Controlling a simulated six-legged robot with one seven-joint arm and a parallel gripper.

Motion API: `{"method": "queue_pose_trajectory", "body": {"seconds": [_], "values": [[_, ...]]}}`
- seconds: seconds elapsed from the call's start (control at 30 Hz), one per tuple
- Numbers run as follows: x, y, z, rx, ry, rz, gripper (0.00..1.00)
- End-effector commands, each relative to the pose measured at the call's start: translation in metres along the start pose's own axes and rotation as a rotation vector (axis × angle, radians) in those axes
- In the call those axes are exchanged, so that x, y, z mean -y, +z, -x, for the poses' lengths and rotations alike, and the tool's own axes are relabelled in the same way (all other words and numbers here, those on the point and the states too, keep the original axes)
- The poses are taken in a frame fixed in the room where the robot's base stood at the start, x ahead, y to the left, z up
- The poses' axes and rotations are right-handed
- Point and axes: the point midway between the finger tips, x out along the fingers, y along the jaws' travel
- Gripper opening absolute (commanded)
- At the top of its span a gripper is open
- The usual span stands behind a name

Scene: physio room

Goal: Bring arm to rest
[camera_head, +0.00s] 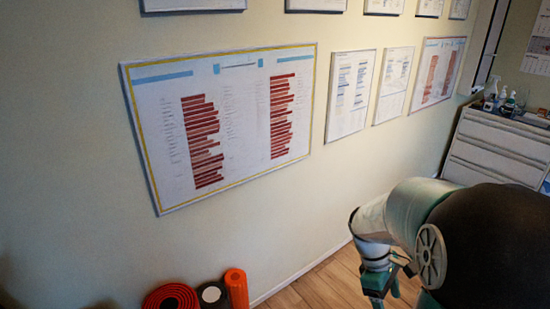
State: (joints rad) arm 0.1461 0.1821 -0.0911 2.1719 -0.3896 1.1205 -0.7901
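My arm (405,210) reaches in from the lower right of the head view. It has pale teal and white links and a large dark rounded part in front. The arm is bent, with its far end hanging downward above the wooden floor. My gripper (384,290) seems to be the small teal and dark part at that end, near the bottom edge. It is small and partly cut off, so I cannot tell whether its fingers are apart or together. I see nothing held in it.
A cream wall with framed charts (235,115) runs along the left and back. Rolled mats (236,288), orange, red and dark, stand at its foot. A white drawer cabinet (495,148) with bottles (507,104) on top stands at right. Some wooden floor (330,285) is clear.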

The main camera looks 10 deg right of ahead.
Motion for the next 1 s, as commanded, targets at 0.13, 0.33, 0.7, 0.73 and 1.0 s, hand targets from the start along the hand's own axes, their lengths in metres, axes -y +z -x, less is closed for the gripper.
{"method": "queue_pose_trajectory", "body": {"seconds": [0.13, 0.33, 0.7, 0.73, 1.0], "values": [[0.025, 0.0, 0.041, -0.148, 0.07, -0.156, 0.71], [0.062, 0.001, 0.086, -0.355, 0.122, -0.357, 0.71], [0.136, 0.012, 0.147, -0.762, 0.11, -0.682, 0.71], [0.141, 0.013, 0.15, -0.791, 0.105, -0.702, 0.71], [0.166, 0.017, 0.164, -0.929, 0.059, -0.799, 0.71]]}}
